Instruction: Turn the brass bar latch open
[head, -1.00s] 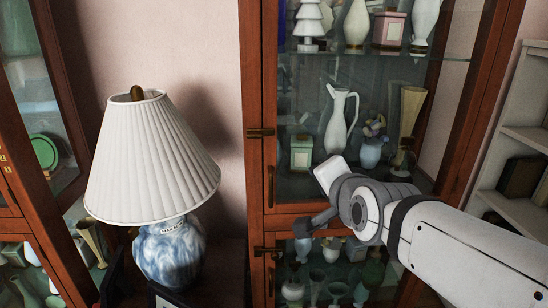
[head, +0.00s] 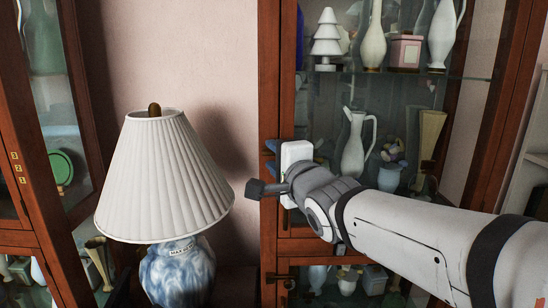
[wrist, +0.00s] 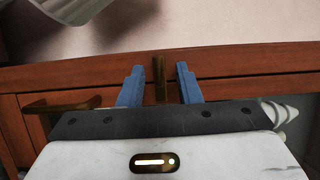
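The brass bar latch (wrist: 159,78) sits on the wooden frame of the glass cabinet door (head: 268,90). In the wrist view it stands between the two blue fingers of my gripper (wrist: 161,88), with a gap on both sides. My gripper is open around the bar and is not seen pressing on it. In the head view my gripper (head: 270,157) is at the cabinet's left door edge, fingers pointing left, and the latch is hidden there by the gripper.
A lamp with a white pleated shade (head: 165,178) stands close left of my gripper. A second brass latch (head: 277,278) is on the lower door. A brass handle (wrist: 62,104) shows left in the wrist view. Vases and figurines stand behind glass.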

